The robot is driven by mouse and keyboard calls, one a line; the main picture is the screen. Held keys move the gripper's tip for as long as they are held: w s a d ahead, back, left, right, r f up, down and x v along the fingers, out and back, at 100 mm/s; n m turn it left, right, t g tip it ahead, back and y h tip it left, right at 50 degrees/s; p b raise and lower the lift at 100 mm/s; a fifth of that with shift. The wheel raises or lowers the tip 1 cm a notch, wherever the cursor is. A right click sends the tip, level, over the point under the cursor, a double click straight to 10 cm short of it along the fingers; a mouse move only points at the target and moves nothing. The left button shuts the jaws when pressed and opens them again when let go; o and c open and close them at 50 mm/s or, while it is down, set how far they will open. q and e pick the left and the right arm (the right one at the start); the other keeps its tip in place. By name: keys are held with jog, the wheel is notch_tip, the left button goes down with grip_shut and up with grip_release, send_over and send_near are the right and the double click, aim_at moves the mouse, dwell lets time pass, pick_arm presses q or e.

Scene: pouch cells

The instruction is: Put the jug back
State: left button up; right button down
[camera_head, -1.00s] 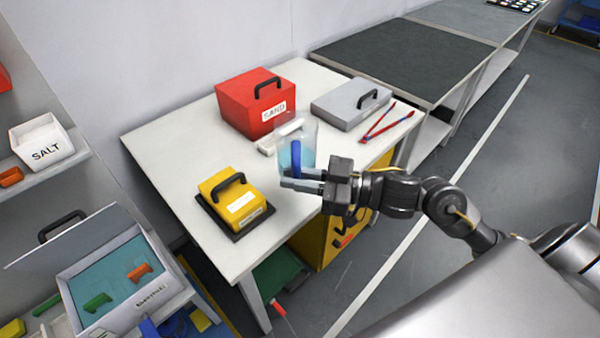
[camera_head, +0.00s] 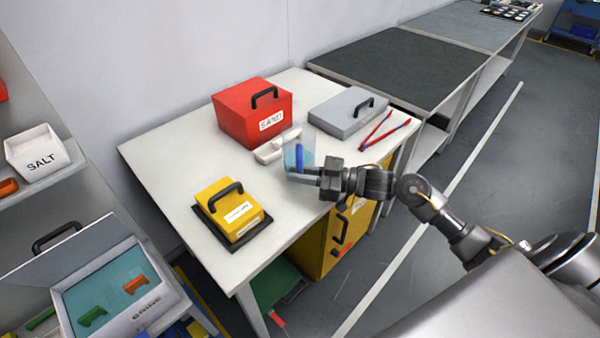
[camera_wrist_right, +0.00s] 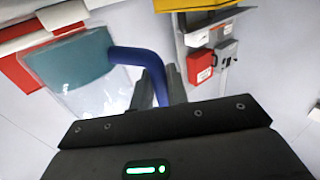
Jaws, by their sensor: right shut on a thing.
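The jug (camera_head: 291,157) is clear, with teal liquid inside and a blue handle. My right gripper (camera_head: 308,174) is shut on its blue handle, over the right part of the white table. In the right wrist view the jug (camera_wrist_right: 75,65) shows at the upper left, and its blue handle (camera_wrist_right: 140,57) runs between the fingers of the gripper (camera_wrist_right: 158,90). Whether the jug's base touches the table I cannot tell. My left gripper is not in view.
On the white table (camera_head: 170,160) are a red SAND box (camera_head: 235,122), a white holder (camera_head: 268,153), a grey case (camera_head: 340,115), red-and-blue tongs (camera_head: 378,132) and a yellow box (camera_head: 225,205). The table's left side is clear.

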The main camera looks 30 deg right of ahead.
jog(key=shift+w+d+f, duration=0.15)
jog(key=shift+w+f, duration=0.05)
jog(key=shift+w, duration=0.1)
notch_tip(320, 180, down, 3)
jog(key=shift+r, duration=0.15)
jog(key=shift+f, duration=0.2)
jog(key=c, duration=1.4)
grip_release()
jog(key=shift+s+f, duration=0.1)
jog(key=shift+s, duration=0.05)
jog(key=shift+o, duration=0.2)
